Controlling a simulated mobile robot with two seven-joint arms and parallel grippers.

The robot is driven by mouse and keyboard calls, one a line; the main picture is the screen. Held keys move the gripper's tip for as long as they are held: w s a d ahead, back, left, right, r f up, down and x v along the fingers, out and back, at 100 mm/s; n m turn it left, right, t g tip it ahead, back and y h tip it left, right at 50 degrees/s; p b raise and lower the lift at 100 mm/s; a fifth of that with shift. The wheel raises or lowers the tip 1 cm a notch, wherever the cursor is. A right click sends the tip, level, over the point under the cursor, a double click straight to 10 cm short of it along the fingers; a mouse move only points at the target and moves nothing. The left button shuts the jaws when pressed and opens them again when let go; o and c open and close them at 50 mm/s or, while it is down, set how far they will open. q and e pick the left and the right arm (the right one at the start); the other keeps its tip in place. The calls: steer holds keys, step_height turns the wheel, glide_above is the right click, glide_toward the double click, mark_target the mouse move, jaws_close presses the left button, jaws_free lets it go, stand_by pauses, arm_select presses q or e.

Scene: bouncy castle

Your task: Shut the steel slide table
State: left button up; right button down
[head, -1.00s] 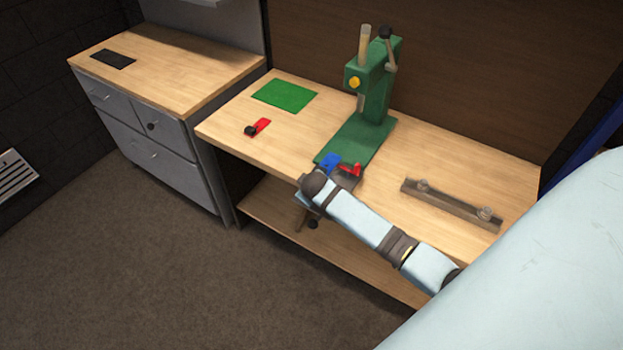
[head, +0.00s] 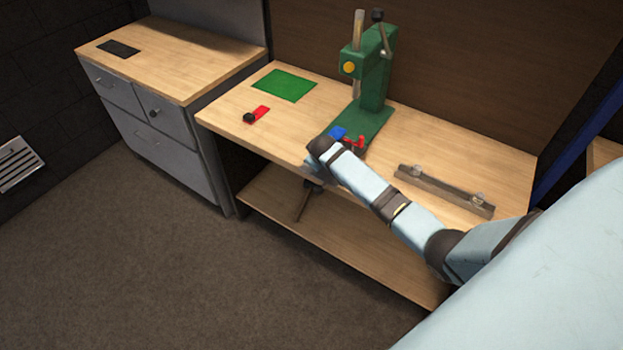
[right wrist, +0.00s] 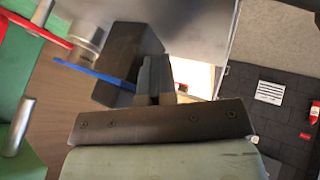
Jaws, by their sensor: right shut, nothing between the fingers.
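The steel slide table (right wrist: 195,25) shows as a grey metal surface at the top of the right wrist view. In the head view my arm mostly hides it, at the front of the green press (head: 375,75). A blue part (head: 337,132) and a red part (head: 357,141) show there beside my wrist. The blue part also shows in the right wrist view (right wrist: 105,78). My right gripper (right wrist: 155,75) is shut and empty, close against or under the slide table; contact is hard to tell. In the head view its fingers are hidden. My left gripper is not in view.
The wooden bench (head: 225,120) also holds a green mat (head: 285,85), a small red piece with a black knob (head: 256,115) and a steel bar with two knobs (head: 445,191). A grey drawer cabinet (head: 150,125) stands left. The floor in front is clear.

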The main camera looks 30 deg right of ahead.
mark_target(336, 136)
steer(key=w+d, duration=0.1)
steer(key=d, duration=0.2)
steer(key=w+d+b, duration=0.1)
steer(key=d, duration=0.2)
steer(key=w+d, duration=0.2)
steer(key=shift+d+f, duration=0.15)
steer(key=shift+d, duration=0.25)
steer(key=shift+w+d+b, duration=0.15)
steer(key=shift+d+b, duration=0.15)
steer(key=shift+d, duration=0.1)
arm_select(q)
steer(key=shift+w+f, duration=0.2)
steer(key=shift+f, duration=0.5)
arm_select(e)
steer(key=shift+d, duration=0.1)
steer(key=shift+r, duration=0.25)
